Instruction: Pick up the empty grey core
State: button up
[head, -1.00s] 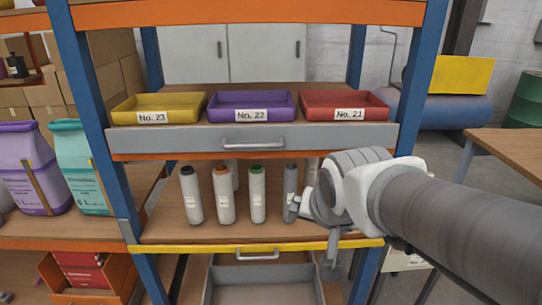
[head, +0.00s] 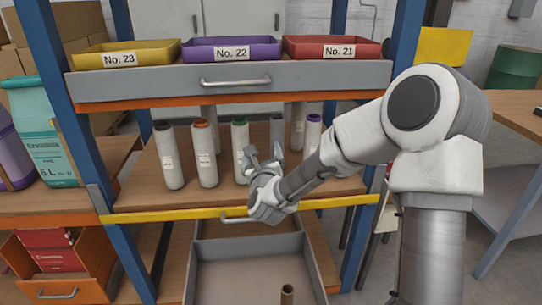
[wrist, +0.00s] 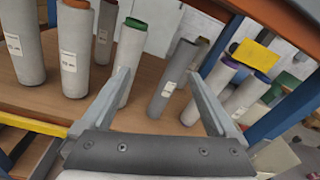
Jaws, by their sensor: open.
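The grey core (head: 276,131) stands upright on the middle wooden shelf. It is slimmer and darker than the pale rolls and has a white label. In the head view my gripper (head: 264,156) is in front of the shelf and hides its lower part. In the wrist view my gripper (wrist: 160,78) is open and empty. The grey core (wrist: 177,72) shows beyond and between its fingers, nearer the right one, apparently without contact. Whether it is hollow cannot be told.
Left of the core stand a green-ended roll (head: 241,150), an orange-ended roll (head: 204,153) and a dark-ended roll (head: 168,155). A purple-ended roll (head: 312,134) stands right. A grey drawer front (head: 240,81) is above. Below, an open drawer (head: 203,285) holds a brown tube (head: 287,294).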

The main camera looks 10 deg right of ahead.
aim_at(277, 129)
jog(key=w+d+m, duration=0.1)
jog(key=w+d, duration=0.1)
jog(key=w, duration=0.2)
jog(key=w+d+f+m+h+b, duration=0.1)
jog(key=w+m, duration=0.1)
jog(key=w, duration=0.2)
jog(key=w+d+m+h+b, duration=0.1)
jog(key=w+d, duration=0.1)
jog(key=w, duration=0.2)
jog(key=shift+d+f+m, duration=0.3)
jog(key=shift+m, duration=0.1)
jog(key=shift+w+d+r+b, duration=0.15)
jog(key=shift+w+d+b, duration=0.1)
jog(key=shift+w, duration=0.7)
jog(key=shift+w+d+r+b, duration=0.1)
jog(key=shift+w+r+b, duration=0.1)
jog(key=shift+w, duration=0.75)
jog(key=shift+w+d+r+b, duration=0.1)
jog(key=shift+w+d+b, duration=0.15)
jog(key=shift+w, duration=0.7)
grip_shut()
